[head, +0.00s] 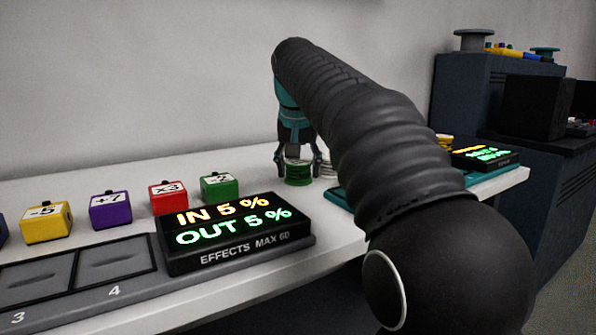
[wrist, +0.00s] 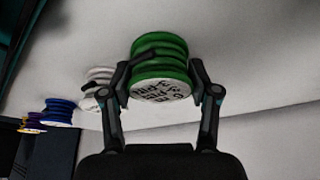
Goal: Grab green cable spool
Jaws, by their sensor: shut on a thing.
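The green cable spool (wrist: 160,62) is between the two fingers of my gripper (wrist: 162,80) in the wrist view. It is a ribbed green stack with a white, lettered end face. My gripper is shut on it, one finger against each side. In the head view the green spool (head: 298,173) stands upright at the white table's surface, between the fingertips of my gripper (head: 298,168). I cannot tell whether it touches the table. My arm hides part of the table to its right.
A white spool (wrist: 98,90) sits close beside the green one. Blue (wrist: 62,110) and yellow-purple (wrist: 33,122) spools are farther off. In the head view, a lit display box (head: 235,232) and coloured blocks, including a green block (head: 219,187), stand left of my gripper.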

